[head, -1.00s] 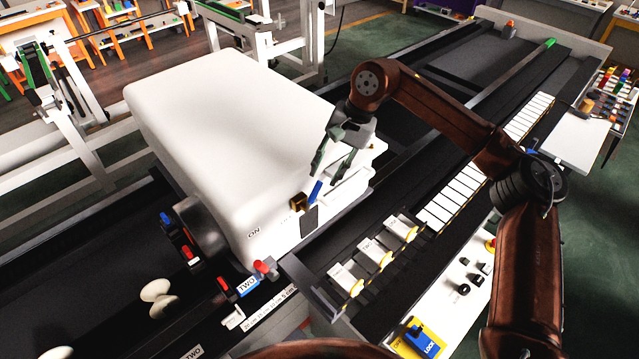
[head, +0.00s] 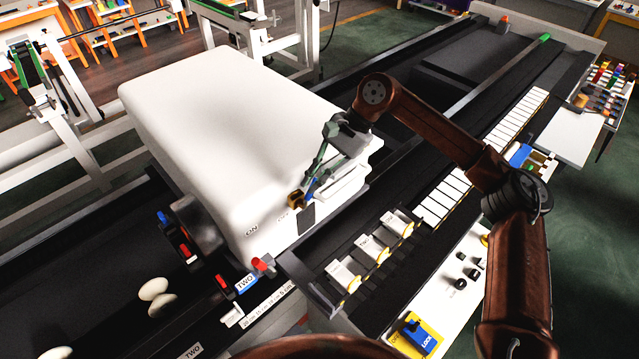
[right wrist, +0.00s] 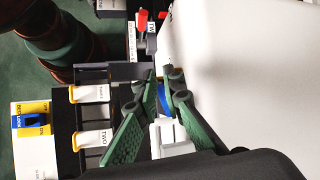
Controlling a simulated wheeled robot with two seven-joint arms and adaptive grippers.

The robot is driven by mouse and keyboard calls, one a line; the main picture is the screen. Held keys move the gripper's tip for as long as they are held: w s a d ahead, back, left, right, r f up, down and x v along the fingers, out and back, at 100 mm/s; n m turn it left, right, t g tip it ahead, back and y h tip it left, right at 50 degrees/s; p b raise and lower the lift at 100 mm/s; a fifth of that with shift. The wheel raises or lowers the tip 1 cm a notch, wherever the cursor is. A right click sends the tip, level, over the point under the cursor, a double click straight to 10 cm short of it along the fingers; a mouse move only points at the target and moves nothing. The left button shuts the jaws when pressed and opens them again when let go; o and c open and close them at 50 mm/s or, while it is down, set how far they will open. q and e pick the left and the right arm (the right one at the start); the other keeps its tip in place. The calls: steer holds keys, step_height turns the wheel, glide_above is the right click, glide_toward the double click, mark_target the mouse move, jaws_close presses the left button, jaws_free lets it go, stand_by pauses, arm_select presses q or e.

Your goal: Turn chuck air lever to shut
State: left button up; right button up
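A blue lever (head: 309,196) sits beside a brass-coloured valve body (head: 296,199) on the front face of the white housing (head: 245,130). The words ON and OFF are printed on the housing near it. My right gripper (head: 314,185) points down at the lever, its green fingers close around it in the head view. In the right wrist view the blue lever (right wrist: 165,95) shows between the two fingers (right wrist: 164,80), with a gap still visible between the tips. Contact with the lever cannot be made out. My left gripper is out of view.
A rack with white blocks (head: 343,272) lies in front of the housing. A yellow and blue lock switch (head: 420,336) is on the white panel at the lower right.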

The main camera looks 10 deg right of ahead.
steer(key=s+a+f+m+y, duration=0.1)
steer(key=m, duration=0.1)
steer(key=s+a+f+m+g+y, duration=0.1)
steer(key=s+a+f+m+y, duration=0.1)
steer(key=shift+s+a+f+g+p, duration=0.15)
steer(key=shift+s+f+g+p, duration=0.15)
jaws_close()
steer(key=m+t+y+p, duration=0.2)
steer(key=m+t+y, duration=0.9)
steer(key=m, duration=2.5)
glide_toward(309, 197)
steer(key=s+r+t+h, duration=0.2)
steer(key=s+r, duration=0.3)
steer(key=p+x, duration=0.3)
steer(key=x, duration=0.7)
steer(key=shift+a+r+p, duration=0.2)
steer(key=shift+p, duration=0.15)
steer(key=shift+w+d+f, duration=0.5)
steer(key=shift+w+f, duration=0.15)
steer(key=shift+f, duration=0.05)
steer(key=shift+w+d+f, duration=0.55)
steer(key=shift+w+f, duration=0.1)
steer(key=shift+f, duration=0.05)
steer(key=shift+d+m, duration=0.1)
steer(key=shift+m, duration=0.2)
